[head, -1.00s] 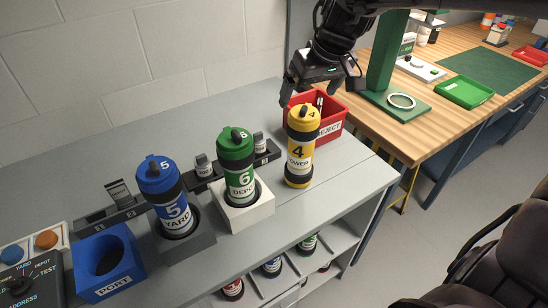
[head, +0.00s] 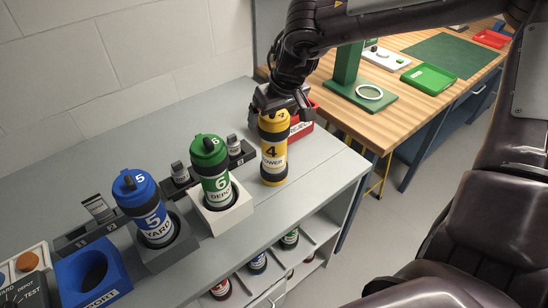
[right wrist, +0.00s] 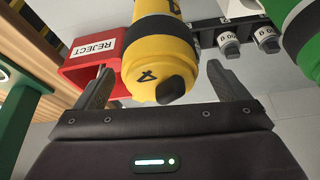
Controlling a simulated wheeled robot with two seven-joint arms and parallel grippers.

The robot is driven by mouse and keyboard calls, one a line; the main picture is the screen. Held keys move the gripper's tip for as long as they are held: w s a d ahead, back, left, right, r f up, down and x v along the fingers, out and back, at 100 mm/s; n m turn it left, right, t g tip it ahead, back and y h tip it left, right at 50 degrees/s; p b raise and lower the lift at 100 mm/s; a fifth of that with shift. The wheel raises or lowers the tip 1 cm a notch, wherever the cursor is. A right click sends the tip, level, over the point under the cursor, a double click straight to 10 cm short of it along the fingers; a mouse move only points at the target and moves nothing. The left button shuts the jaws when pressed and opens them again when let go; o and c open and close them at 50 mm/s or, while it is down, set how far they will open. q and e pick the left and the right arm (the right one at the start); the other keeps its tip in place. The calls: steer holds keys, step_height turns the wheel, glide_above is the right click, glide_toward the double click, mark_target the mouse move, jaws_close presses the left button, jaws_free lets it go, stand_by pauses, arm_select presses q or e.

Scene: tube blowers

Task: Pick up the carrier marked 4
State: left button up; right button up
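The yellow carrier marked 4 (head: 273,150) stands upright on the grey bench, with black bands near its top and bottom. In the right wrist view its yellow body (right wrist: 163,55) and lid lie between the two fingers. My right gripper (head: 283,105) is at the top of this carrier, coming from above and behind. In the right wrist view my right gripper (right wrist: 165,90) is open, with gaps between both fingers and the carrier. My left gripper is not in view.
A red REJECT bin (head: 302,122) is close behind the yellow carrier. A green carrier marked 6 (head: 212,170) and a blue carrier marked 5 (head: 145,205) stand in holders to the left. A blue PORT block (head: 92,272) is at front left.

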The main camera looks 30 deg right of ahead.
steer(key=c, duration=1.4)
steer(key=shift+r, duration=0.1)
